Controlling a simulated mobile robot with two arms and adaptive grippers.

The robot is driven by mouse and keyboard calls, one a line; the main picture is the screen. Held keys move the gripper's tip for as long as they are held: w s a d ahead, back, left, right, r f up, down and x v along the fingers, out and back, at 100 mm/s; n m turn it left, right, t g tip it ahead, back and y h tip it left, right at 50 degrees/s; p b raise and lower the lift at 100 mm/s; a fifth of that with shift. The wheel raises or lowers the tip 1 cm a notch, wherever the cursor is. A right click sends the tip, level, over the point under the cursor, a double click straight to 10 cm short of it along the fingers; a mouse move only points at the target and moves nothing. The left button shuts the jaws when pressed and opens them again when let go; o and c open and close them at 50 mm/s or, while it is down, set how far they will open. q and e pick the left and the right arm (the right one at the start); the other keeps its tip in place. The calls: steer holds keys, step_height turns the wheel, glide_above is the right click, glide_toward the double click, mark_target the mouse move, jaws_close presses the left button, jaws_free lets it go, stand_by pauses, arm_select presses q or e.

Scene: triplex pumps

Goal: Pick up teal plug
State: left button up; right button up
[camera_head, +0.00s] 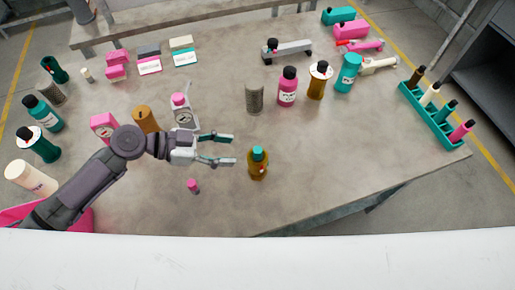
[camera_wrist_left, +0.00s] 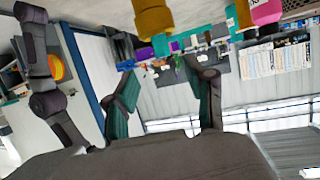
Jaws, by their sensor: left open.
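A teal plug (camera_head: 258,153) sits upright in the top of an amber bottle (camera_head: 258,171) near the front middle of the table. My left gripper (camera_head: 234,149) is open and empty, its two fingers pointing right. Its tips are just left of the plug in the head view, with a gap in the picture. My right gripper is not in view.
A small pink plug (camera_head: 193,186) lies in front of my left arm. A perforated grey cylinder (camera_head: 254,99), a pink bottle (camera_head: 288,88) and a teal bottle (camera_head: 348,73) stand behind. A teal rack (camera_head: 430,115) is at the right. The table right of the amber bottle is clear.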

mark_target(255, 150)
arm_select(q)
steer(key=p+x, duration=0.1)
steer(key=x, duration=0.1)
steer(key=p+x, duration=0.1)
steer(key=r+p+x, duration=0.1)
steer(key=x, duration=0.1)
steer(key=shift+w+d+f, duration=0.15)
steer(key=shift+w+d, duration=0.05)
steer(key=shift+d, duration=0.25)
steer(key=shift+p+x, duration=0.5)
steer(key=shift+x, duration=0.7)
steer(key=shift+d+f, duration=0.1)
steer(key=shift+f, duration=0.3)
steer(key=shift+c, duration=0.5)
jaws_close()
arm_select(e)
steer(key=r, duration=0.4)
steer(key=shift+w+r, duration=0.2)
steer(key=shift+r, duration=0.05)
